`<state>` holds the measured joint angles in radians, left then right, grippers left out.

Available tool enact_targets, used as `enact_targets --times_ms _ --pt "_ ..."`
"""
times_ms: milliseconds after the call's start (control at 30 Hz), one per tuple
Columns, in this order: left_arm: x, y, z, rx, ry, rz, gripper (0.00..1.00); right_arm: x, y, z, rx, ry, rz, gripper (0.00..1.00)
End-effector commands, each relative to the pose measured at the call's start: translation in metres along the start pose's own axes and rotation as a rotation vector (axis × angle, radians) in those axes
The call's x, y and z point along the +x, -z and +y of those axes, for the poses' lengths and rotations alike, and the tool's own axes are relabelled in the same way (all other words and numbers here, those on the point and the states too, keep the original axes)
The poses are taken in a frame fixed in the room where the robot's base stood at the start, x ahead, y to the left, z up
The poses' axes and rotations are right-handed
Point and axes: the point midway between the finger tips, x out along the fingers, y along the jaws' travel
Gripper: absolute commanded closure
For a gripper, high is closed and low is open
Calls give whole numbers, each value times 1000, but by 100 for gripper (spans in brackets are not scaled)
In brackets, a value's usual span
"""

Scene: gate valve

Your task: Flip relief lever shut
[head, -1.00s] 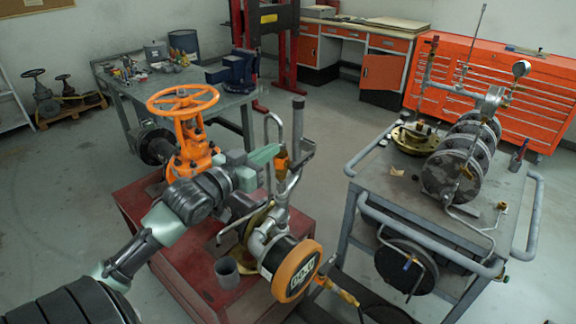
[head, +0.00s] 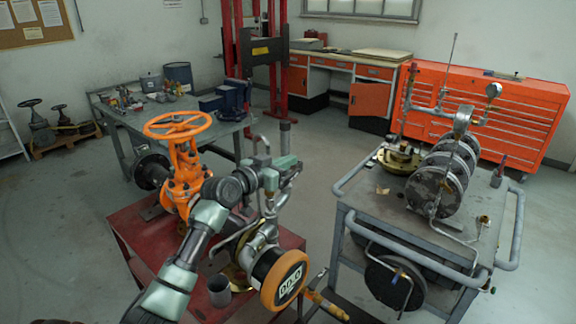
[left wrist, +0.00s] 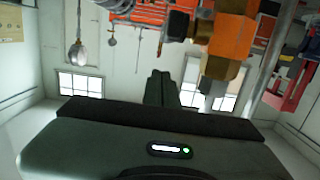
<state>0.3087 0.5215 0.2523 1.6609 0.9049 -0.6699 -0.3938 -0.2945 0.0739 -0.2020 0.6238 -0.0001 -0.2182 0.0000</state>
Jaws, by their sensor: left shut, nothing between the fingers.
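My left gripper (head: 292,164) is at the upright pipework on the red stand, in front of the grey vertical pipe (head: 285,137). In the left wrist view its two dark fingers (left wrist: 161,88) are together with nothing between them. An orange valve body (left wrist: 232,36) with brass fittings is close by, up and right of the fingers, apart from them in that picture. I take it as part of the relief valve. The relief lever itself cannot be made out clearly; my gripper and wrist cover that spot in the head view. My right gripper is not in view.
The red stand (head: 128,232) carries an orange handwheel valve (head: 180,165), a round orange-rimmed cap (head: 284,280) and a grey cup (head: 219,291). A grey cart (head: 349,207) with flanged pipework stands at right. Bare floor separates the stand and cart at the back.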

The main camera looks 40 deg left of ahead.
Motion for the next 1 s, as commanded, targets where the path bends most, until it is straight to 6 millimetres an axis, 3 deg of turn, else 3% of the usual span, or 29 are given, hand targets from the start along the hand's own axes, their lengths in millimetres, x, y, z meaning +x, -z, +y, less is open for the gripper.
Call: enact_targets --times_ms 33,200,600,800,867,1000 --pt "1 -11 0 -5 1 -9 100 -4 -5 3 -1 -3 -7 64" --pt "5 -26 0 -2 1 -5 100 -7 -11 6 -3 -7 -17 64" --pt "5 -31 0 -1 1 -4 100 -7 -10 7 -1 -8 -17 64" --pt "10 -44 -1 6 1 -15 100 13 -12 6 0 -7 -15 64" --pt "10 -34 0 4 -1 -50 100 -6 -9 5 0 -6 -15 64" --pt "12 -42 0 -1 0 -89 100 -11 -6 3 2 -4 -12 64"
